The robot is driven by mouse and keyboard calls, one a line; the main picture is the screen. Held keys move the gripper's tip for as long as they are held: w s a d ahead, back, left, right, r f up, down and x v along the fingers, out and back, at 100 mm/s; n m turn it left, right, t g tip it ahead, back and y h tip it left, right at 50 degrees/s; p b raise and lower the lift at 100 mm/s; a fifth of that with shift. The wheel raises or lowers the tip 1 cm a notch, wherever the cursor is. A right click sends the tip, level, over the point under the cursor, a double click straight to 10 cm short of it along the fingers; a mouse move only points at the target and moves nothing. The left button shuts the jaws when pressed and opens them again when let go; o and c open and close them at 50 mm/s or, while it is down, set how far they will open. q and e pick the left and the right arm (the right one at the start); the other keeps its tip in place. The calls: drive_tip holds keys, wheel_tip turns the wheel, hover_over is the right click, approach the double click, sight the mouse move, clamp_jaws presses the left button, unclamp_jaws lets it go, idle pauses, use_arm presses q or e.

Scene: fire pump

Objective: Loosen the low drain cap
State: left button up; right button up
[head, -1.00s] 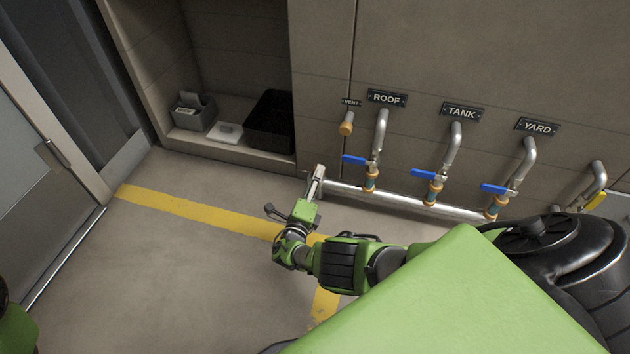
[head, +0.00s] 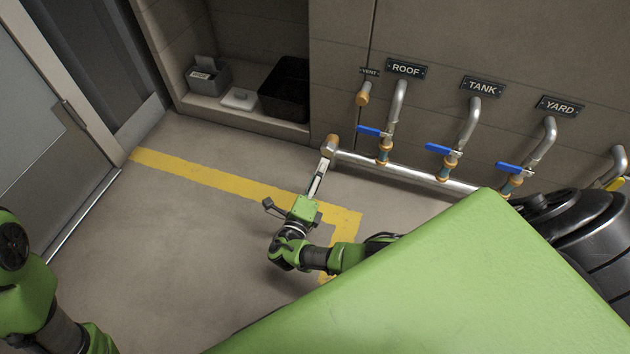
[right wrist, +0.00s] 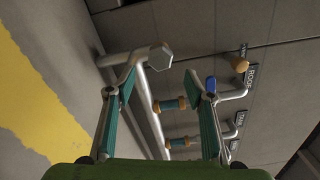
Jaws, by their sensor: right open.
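The low drain cap (head: 330,143) is the brass-coloured end piece at the left end of the low horizontal pipe (head: 405,170). In the right wrist view it shows as a greyish hexagonal face (right wrist: 160,57), just beyond the fingertips and nearer the left one. My right gripper (head: 324,160) is open and empty, pointing at the cap from the front. In the head view its fingertips look close below the cap; contact cannot be told. My left arm (head: 35,290) shows at the lower left; its gripper is out of view.
Three blue-handled valves (head: 440,149) sit on the risers along the pipe, under the ROOF, TANK and YARD signs. A vent stub (head: 363,93) is above the cap. A black bin (head: 285,90) and grey box (head: 208,76) stand in the alcove. Open floor lies left.

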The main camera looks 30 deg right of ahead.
drive_tip(key=shift+v, duration=1.45)
